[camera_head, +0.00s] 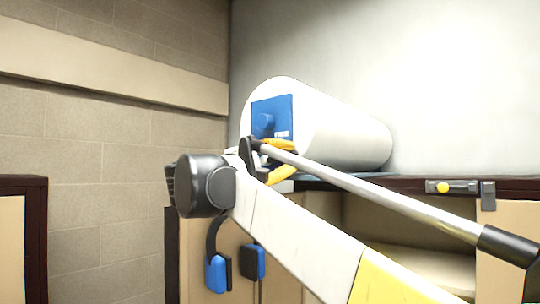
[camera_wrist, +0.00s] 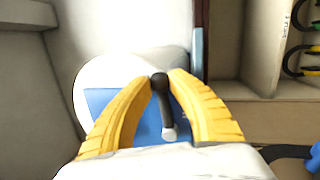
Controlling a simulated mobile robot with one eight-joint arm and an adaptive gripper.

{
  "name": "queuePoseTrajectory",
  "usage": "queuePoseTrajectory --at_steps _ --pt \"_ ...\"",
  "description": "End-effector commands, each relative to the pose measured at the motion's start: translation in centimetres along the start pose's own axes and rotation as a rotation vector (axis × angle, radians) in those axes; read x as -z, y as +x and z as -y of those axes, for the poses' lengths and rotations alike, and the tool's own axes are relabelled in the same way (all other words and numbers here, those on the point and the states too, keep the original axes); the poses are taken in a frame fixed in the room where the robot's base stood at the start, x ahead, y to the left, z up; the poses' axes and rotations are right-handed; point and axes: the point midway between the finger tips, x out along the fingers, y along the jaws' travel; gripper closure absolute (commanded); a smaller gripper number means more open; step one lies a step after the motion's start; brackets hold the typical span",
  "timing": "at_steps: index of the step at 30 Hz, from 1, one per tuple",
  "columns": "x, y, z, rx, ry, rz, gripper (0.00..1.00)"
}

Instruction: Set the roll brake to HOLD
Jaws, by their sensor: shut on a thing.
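A large white roll (camera_head: 345,135) lies at the back, with a blue plate (camera_head: 285,108) and a round blue knob (camera_head: 264,124) on its end. Small white lettering on the plate is too small to read. The plate also shows in the wrist view (camera_wrist: 98,100), behind my fingers. My gripper (camera_wrist: 163,79) has its yellow fingers closed around a dark lever (camera_wrist: 162,100) with a pale grey end, in front of the plate. In the head view my gripper (camera_head: 266,146) is at the plate's lower edge, partly hidden by my arm. The lever's setting cannot be read.
A counter with a dark edge (camera_head: 400,183) runs under the roll, with open shelving below. A small grey panel with a yellow button (camera_head: 443,187) is on its front. Blue-and-black headphones (camera_head: 217,273) hang below. A grey rod (camera_head: 370,192) crosses the head view in front.

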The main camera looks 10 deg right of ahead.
Motion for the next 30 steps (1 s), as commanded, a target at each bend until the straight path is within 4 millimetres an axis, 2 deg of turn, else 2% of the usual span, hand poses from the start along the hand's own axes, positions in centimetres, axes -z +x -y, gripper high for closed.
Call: queuePoseTrajectory --at_steps 8,9,10,19,22,26,30 --pt "0.0 0.0 0.0 0.001 0.0 0.0 1.0" --pt "0.0 0.0 0.0 0.001 -0.001 0.0 0.72" --pt "0.0 0.0 0.0 0.001 -0.001 0.0 0.63" --pt "0.0 0.0 0.0 0.0 -0.001 0.0 0.63" --pt "0.0 -0.7 0.0 0.0 0.0 -0.001 0.63" --pt "0.1 -2.9 0.0 0.0 0.0 -0.003 0.63" --pt "0.1 -6.1 0.0 0.0 0.0 -0.004 0.63"
